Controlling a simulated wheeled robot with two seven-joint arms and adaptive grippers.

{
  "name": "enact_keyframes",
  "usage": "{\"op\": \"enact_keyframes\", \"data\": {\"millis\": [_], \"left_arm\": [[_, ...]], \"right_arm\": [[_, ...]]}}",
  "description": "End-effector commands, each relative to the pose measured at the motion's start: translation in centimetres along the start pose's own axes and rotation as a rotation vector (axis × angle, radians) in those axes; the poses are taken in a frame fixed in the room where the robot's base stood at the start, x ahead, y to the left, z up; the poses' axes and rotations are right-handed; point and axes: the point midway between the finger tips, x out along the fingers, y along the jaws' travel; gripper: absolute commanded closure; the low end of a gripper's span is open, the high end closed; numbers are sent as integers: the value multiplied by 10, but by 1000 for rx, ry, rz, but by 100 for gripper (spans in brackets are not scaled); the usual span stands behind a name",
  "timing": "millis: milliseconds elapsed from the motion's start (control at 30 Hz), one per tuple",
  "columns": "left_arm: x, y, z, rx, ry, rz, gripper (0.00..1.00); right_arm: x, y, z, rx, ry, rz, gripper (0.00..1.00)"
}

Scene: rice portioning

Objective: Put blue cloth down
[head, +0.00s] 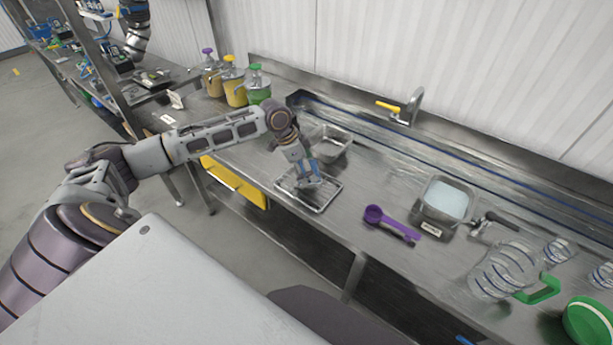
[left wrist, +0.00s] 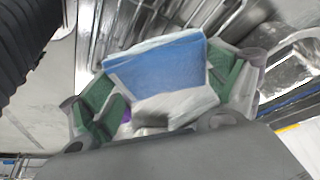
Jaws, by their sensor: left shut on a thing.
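My left gripper (head: 309,182) is over a shallow metal tray with a wire rack (head: 318,205) on the steel counter. In the left wrist view the left gripper (left wrist: 168,98) is shut on the blue cloth (left wrist: 160,68), which has white edges and lies bunched between the green-padded fingers. The cloth (head: 307,168) shows only as a small blue patch in the head view. I cannot tell whether it touches the tray. My right gripper is not in view.
A deeper steel pan (head: 333,143) stands just behind the tray. Jugs with coloured lids (head: 258,85) stand at the back left. Counter between tray and scoop is clear.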

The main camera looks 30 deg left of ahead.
Motion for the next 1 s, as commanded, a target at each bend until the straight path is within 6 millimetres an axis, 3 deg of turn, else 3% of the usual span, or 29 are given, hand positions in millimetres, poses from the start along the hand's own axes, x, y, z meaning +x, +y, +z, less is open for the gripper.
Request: {"op": "enact_keyframes", "data": {"millis": [333,833,867,933,1000], "left_arm": [[35,0,15,-1,-1,1,30],[40,0,17,-1,0,1,30],[40,0,17,0,0,0,9],[40,0,17,0,0,0,0],[40,0,17,0,0,0,0]], "right_arm": [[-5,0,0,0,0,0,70],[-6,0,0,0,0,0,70],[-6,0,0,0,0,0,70],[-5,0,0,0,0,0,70],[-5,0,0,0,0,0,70]]}}
